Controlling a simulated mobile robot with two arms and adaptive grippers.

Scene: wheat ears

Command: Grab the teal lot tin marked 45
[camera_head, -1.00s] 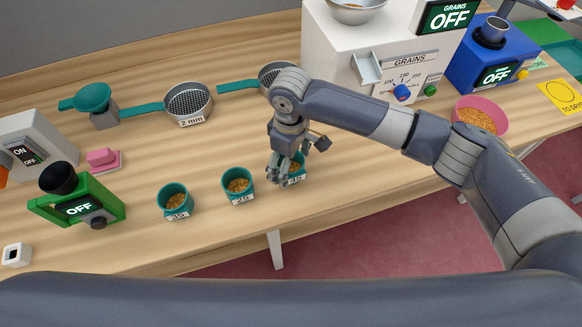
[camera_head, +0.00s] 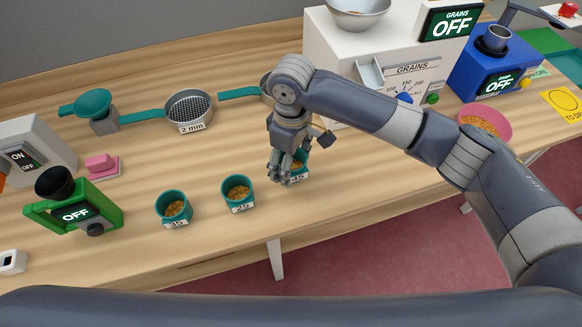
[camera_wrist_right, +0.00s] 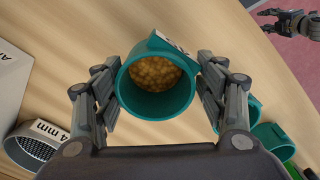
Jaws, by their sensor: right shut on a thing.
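The teal lot tin marked 45 (camera_head: 300,166) holds golden grains, and its white label faces the front. My right gripper (camera_head: 287,172) is shut on it, and the fingers hide its left part in the head view. In the right wrist view the tin (camera_wrist_right: 157,105) sits between the two fingers of my right gripper (camera_wrist_right: 160,72), its round mouth facing the camera. It seems slightly raised off the table. My left gripper (camera_wrist_right: 268,20) shows small at the top right of the wrist view, fingers apart and empty; the head view does not show it.
Teal tins marked 25 (camera_head: 238,204) and 35 (camera_head: 174,221) stand to the left. A green device (camera_head: 108,203) is farther left. Behind are a 2 mm sieve (camera_head: 195,127) and the white grains machine (camera_head: 335,85). A pink bowl (camera_head: 500,118) stands right. The table's front edge is near.

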